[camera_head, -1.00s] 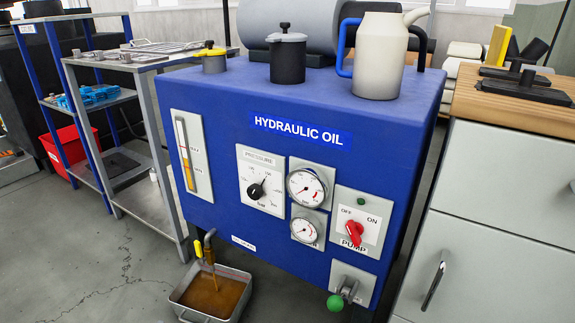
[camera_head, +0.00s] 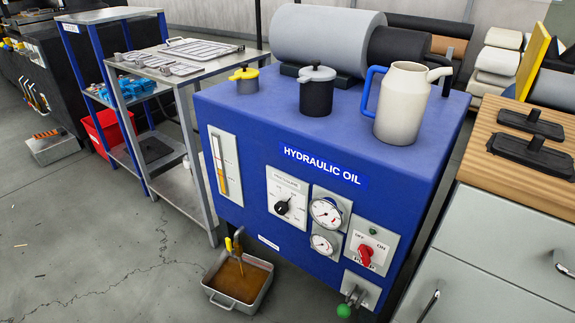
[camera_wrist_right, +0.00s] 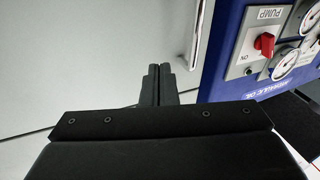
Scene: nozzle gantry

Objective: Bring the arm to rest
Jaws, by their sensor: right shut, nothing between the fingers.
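My right gripper (camera_wrist_right: 159,84) shows in the right wrist view with its two dark fingers together and nothing between them. It is in front of the pale grey cabinet (camera_wrist_right: 80,60), to the left of the blue hydraulic oil unit (camera_wrist_right: 222,45) in that view. The red pump switch (camera_wrist_right: 264,43) shows at the upper right there, apart from the fingers. In the head view neither arm shows. The blue hydraulic unit (camera_head: 300,235) stands in the middle, with its red pump switch (camera_head: 366,254) on the front panel.
A tray of brown oil (camera_head: 238,281) sits on the floor below the unit's tap. A cream jug (camera_head: 402,105) and dark pot (camera_head: 316,95) stand on the unit. A grey drawer cabinet (camera_head: 490,245) is at right, a metal shelf (camera_head: 190,75) at left. The left floor is mostly clear.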

